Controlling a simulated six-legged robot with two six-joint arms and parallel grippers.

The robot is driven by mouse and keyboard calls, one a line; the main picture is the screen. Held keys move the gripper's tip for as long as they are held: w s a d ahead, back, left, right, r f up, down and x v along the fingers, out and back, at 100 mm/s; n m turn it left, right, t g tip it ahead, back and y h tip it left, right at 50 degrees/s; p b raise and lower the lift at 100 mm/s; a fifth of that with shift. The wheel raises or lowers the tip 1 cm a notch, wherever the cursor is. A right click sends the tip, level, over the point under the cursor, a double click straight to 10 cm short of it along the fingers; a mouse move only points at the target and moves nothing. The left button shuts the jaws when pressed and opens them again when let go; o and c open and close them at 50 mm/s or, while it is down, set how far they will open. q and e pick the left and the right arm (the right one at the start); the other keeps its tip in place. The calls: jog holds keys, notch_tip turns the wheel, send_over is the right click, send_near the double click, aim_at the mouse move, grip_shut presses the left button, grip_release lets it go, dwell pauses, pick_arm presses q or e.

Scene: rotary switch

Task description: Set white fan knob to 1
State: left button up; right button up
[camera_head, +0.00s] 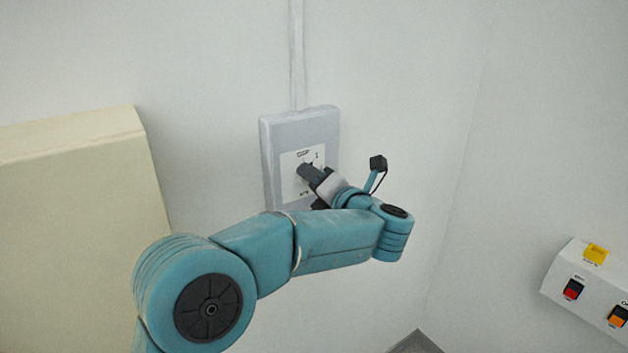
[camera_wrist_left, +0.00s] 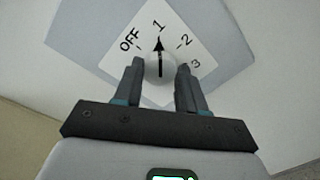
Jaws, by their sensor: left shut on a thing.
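A white round fan knob (camera_wrist_left: 159,67) with a black arrow sits on a white dial plate marked OFF, 1, 2 and 3. In the left wrist view its arrow points at the 1 mark. The plate is on a grey wall box (camera_head: 300,128), which also shows in the left wrist view (camera_wrist_left: 224,28). My left gripper (camera_head: 308,174) reaches the dial, and its two fingers (camera_wrist_left: 160,66) are shut on the knob, one on each side. In the head view the gripper hides the knob and part of the dial. My right gripper is not in view.
A white conduit (camera_head: 296,55) runs up the wall from the box. A cream panel or cabinet (camera_head: 75,210) stands at the left. A white switch panel (camera_head: 590,275) with red, orange and yellow parts is at the lower right. The wall between is clear.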

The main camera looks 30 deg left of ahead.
pick_arm(q)
jog(key=shift+r, duration=0.1)
jog(key=o, duration=1.1)
jog(key=shift+c, duration=0.2)
jog(key=shift+d, duration=0.1)
jog(key=b+v, duration=0.4)
jog(key=v, duration=1.2)
jog(key=shift+d, duration=0.15)
